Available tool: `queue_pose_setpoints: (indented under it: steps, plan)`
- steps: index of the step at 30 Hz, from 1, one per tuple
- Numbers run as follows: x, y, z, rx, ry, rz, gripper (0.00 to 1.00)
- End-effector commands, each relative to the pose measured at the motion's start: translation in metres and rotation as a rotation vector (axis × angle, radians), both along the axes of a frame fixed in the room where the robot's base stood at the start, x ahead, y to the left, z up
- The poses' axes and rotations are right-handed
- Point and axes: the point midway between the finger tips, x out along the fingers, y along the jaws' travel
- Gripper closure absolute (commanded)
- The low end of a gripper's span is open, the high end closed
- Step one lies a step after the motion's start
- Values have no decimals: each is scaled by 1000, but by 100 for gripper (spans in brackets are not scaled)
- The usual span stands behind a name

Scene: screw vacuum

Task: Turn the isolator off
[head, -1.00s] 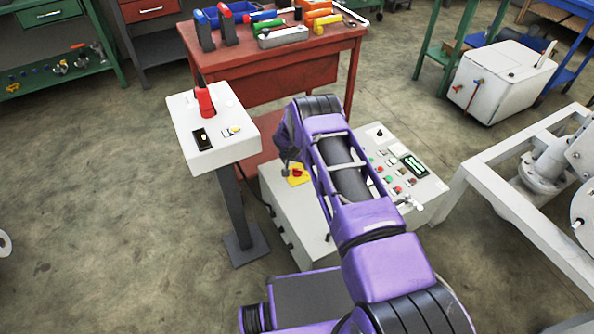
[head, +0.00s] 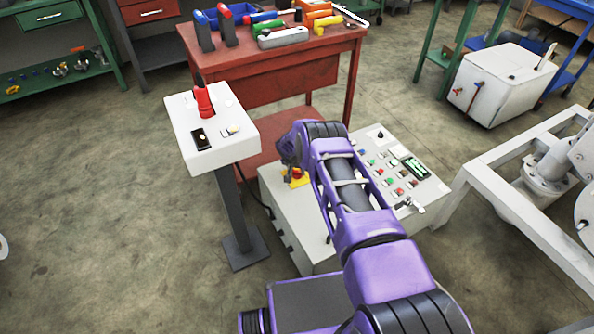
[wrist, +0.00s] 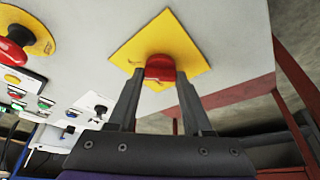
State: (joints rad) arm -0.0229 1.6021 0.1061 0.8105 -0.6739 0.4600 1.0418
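The isolator is a red knob (wrist: 160,68) on a yellow square plate (wrist: 185,45), set near the edge of a pale cabinet top. In the head view the yellow plate (head: 296,181) shows at the cabinet's left, partly behind my gripper. My gripper (wrist: 160,73) has its two dark fingers apart, one at each side of the red knob, with the tips at the knob. I cannot tell whether the fingers press on it or a thin gap remains. In the head view my arm hides most of the gripper.
A red mushroom button (wrist: 12,52) on a round yellow plate and coloured buttons (wrist: 45,103) lie left in the wrist view. A pedestal box (head: 215,145) with a red-handled device (head: 204,101) stands left of the cabinet (head: 290,215). A red workbench (head: 285,65) stands behind.

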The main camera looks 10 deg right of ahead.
Motion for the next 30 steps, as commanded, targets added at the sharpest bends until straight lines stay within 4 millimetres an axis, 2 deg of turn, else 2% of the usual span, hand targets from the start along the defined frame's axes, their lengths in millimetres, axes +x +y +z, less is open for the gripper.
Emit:
queue_pose_setpoints:
  steps: [1, 6, 17, 30]
  plan:
    - [0, 0, 0, 0, 0, 0, 72]
    - [0, 0, 0, 0, 0, 0, 100]
    - [0, 0, 1, 1, -1, 55, 100]
    - [-1, -3, 0, 4, 0, 387, 100]
